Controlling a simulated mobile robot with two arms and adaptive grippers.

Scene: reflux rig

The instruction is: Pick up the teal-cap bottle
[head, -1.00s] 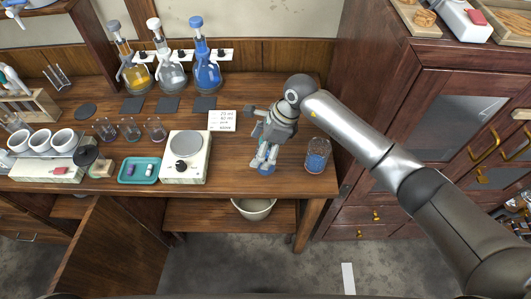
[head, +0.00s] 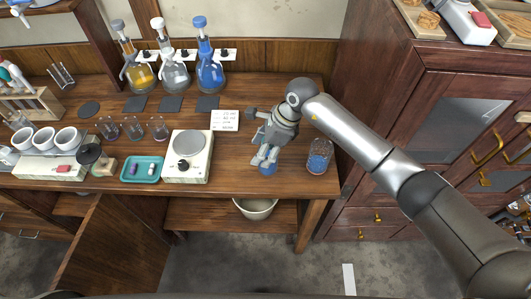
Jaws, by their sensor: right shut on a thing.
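A teal tray (head: 142,181) lies on the bench, left of the white scale. Two small bottles lie in it: one purple (head: 134,169) and one pale with a teal tint (head: 151,169). They are too small for me to be sure of their caps. My right gripper (head: 266,161) is over the bench right of the scale, pointing down, shut on a small blue thing (head: 267,169). The fingers hide part of this thing, and I cannot tell its full shape. My left gripper is not in view.
A white scale (head: 188,157) stands between tray and gripper. A glass beaker with blue contents (head: 319,157) stands close to the right of the gripper. Several flasks (head: 209,74) stand at the back. A white card (head: 225,121) lies behind the gripper. A bowl (head: 255,208) sits on the lower shelf.

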